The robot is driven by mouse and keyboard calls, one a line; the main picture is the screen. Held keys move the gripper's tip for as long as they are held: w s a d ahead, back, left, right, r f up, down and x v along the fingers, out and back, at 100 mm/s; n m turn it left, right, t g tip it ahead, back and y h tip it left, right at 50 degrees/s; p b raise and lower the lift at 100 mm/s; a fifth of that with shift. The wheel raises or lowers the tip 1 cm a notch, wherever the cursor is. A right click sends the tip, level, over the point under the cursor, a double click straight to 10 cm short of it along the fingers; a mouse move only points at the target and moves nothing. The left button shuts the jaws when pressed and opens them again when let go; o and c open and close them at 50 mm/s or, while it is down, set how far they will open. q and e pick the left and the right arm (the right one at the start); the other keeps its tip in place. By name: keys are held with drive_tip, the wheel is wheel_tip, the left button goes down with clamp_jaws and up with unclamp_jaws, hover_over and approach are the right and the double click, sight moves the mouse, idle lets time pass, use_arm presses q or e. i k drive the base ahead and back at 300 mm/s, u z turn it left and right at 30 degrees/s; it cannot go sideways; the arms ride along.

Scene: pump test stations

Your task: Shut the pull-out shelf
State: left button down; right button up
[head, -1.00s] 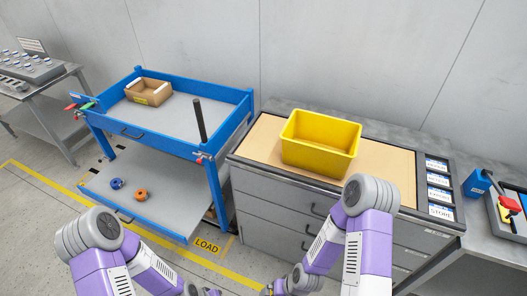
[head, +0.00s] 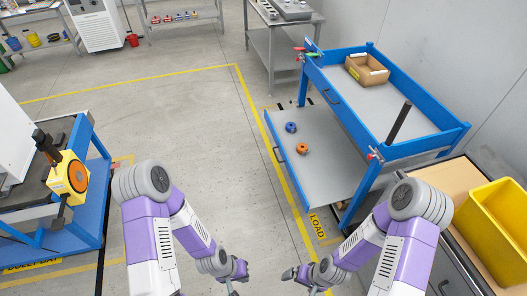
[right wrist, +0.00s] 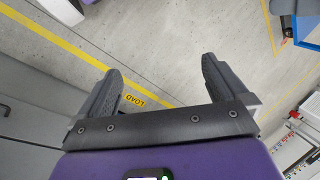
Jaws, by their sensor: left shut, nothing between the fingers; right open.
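The pull-out shelf (head: 325,180) is the grey lower shelf of the blue cart (head: 437,146). It sticks out to the left from under the cart's top tray, with a dark handle (head: 277,155) on its outer edge. A blue ring-like part (head: 291,127) and an orange one (head: 302,149) lie on it. My left gripper (head: 233,289) is shut and empty, low in the head view. My right gripper (head: 299,279) is open and empty, near the LOAD floor mark. Its spread fingers show in the right wrist view (right wrist: 158,85). Both grippers are apart from the shelf.
A yellow bin (head: 496,222) sits on the workbench at right. A blue stand with a yellow device (head: 68,178) is at left. The floor between is clear.

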sight(333, 170)
drive_tip(key=z, duration=0.1)
drive_tip(key=i, duration=1.05)
drive_tip(key=z, duration=0.35)
